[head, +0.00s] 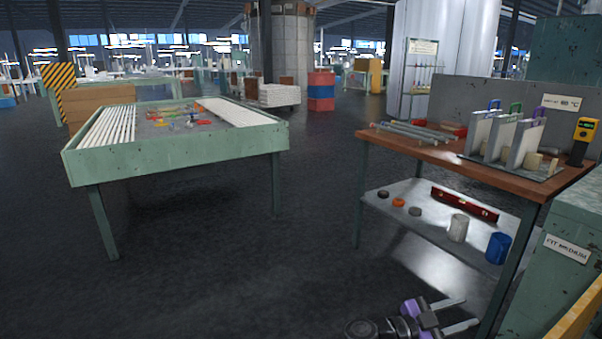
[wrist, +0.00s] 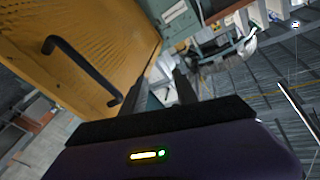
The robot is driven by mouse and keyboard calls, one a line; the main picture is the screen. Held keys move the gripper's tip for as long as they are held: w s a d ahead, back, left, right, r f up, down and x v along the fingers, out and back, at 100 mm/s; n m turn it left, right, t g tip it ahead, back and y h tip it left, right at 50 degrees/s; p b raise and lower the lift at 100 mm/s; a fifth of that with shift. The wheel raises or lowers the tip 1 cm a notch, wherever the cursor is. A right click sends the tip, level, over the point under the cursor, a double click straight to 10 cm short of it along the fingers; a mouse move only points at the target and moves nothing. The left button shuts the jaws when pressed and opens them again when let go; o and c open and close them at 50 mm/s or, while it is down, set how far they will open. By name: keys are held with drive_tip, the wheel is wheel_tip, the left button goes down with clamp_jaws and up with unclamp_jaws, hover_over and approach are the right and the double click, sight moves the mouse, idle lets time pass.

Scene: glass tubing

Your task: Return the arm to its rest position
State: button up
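My gripper (head: 472,310) shows at the bottom of the head view, low in front of the wooden workbench (head: 455,146). Its two pale fingers are spread apart and point right, with nothing between them. My dark wrist with purple parts shows to their left; the rest of the arm is outside the head view. In the wrist view the two dark fingers of my gripper (wrist: 158,88) stand apart and the space between them holds nothing.
A green table (head: 180,155) with white tubes stands at the left. The bench's lower shelf (head: 440,232) holds a blue cup (head: 498,248) and a white cup (head: 458,228). A green cabinet (head: 560,275) is at the right. The floor between the tables is clear.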

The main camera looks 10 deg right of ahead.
drive_tip(key=s+a+r+n+t+y, duration=0.2)
drive_tip(key=a+r+n+t, duration=0.4)
drive_tip(key=t, duration=1)
drive_tip(key=s+a+f+n+t+y, duration=0.2)
drive_tip(key=s+a+n+t+y, duration=0.2)
drive_tip(key=s+a+n+y, duration=0.35)
drive_tip(key=s+a+n+g+y, duration=0.2)
drive_tip(key=s+a+n+y, duration=0.1)
drive_tip(key=s, duration=0.8)
drive_tip(key=s+a+n+g+y, duration=0.2)
drive_tip(key=s+a+n+y, duration=0.15)
drive_tip(key=s, duration=0.75)
drive_tip(key=s+a+n+g+y, duration=0.2)
drive_tip(key=s+a+y, duration=0.15)
drive_tip(key=s, duration=0.75)
wheel_tip(320, 180, up, 14)
drive_tip(key=p, duration=1.5)
drive_tip(key=shift+s, duration=0.3)
drive_tip(key=shift+d, duration=0.15)
